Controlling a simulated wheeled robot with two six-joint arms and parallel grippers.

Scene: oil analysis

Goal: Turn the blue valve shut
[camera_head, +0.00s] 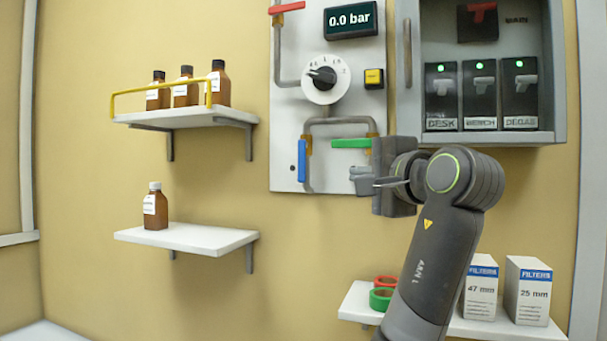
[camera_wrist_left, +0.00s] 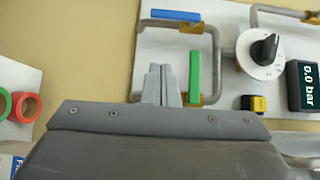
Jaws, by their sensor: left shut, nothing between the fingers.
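The blue valve handle (camera_head: 302,161) hangs vertically beside a pipe at the lower left of the grey panel. It also shows at the top of the left wrist view (camera_wrist_left: 175,15). The green handle (camera_head: 351,143) lies horizontal to its right, and in the left wrist view it is beside my fingertips (camera_wrist_left: 194,76). My left gripper (camera_head: 362,182) is shut and empty, just below the green handle and to the right of the blue one, apart from the blue handle. In the left wrist view its fingers (camera_wrist_left: 160,85) are together. My right gripper is not in view.
The panel (camera_head: 285,120) has a red handle (camera_head: 288,7), a dial (camera_head: 323,78), a yellow button (camera_head: 373,78) and a 0.0 bar display (camera_head: 351,19). An open cabinet (camera_head: 545,137) is at right. Shelves hold bottles, tape rolls and filter boxes (camera_head: 527,290).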

